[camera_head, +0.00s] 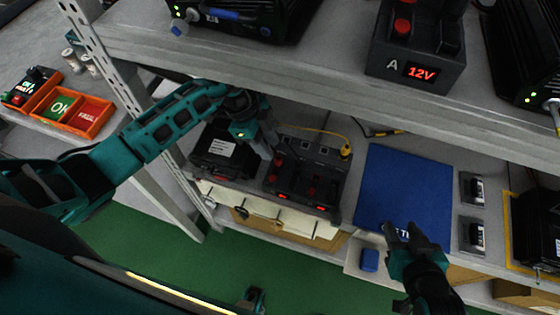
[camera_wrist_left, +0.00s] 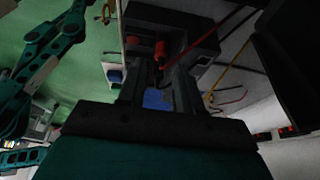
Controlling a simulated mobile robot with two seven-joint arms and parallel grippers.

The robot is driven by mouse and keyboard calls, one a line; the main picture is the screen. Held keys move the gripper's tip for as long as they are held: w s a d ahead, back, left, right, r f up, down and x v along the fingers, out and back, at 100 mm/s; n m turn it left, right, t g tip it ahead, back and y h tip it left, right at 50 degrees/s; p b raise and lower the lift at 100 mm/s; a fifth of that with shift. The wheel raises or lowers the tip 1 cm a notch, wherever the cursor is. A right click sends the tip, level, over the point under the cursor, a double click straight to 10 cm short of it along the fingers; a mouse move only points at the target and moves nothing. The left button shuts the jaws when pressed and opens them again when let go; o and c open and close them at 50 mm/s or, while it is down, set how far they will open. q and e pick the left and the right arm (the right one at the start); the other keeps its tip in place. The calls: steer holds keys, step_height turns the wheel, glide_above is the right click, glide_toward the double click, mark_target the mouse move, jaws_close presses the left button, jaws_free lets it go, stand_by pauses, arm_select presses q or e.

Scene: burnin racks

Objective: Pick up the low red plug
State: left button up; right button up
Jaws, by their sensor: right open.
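A dark two-display unit (camera_head: 297,182) stands on the lower shelf. Red plugs show on it, one (camera_head: 278,160) at its left by my left gripper and another (camera_head: 312,191) nearer its front. In the left wrist view two red-orange plugs show, one (camera_wrist_left: 160,48) ahead of the fingertips and one (camera_wrist_left: 131,44) to its left. My left gripper (camera_head: 271,150) reaches down to the unit's left rear. In the left wrist view its fingers (camera_wrist_left: 160,78) are apart; I cannot tell whether they touch the plug. My right gripper (camera_head: 405,236) is open and empty over the blue mat's front edge.
A dark box (camera_head: 212,155) stands left of the two-display unit. A yellow cable (camera_head: 322,132) runs behind it. The blue mat (camera_head: 405,190) is mostly clear.

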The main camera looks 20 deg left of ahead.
mark_target(278, 158)
arm_select(q)
steer(key=x, duration=0.5)
steer(key=shift+w+d+b, duration=0.1)
steer(key=shift+w+b, duration=0.05)
steer(key=shift+b, duration=0.2)
steer(key=shift+c, duration=0.3)
steer(key=c, duration=0.6)
steer(key=shift+o, duration=0.2)
steer(key=shift+r, duration=0.1)
step_height(278, 158, up, 8)
steer(key=shift+f+p, duration=0.2)
steer(key=shift+p, duration=0.6)
steer(key=s, duration=1.8)
steer(key=shift+a+f, duration=0.35)
steer(key=shift+f, duration=0.05)
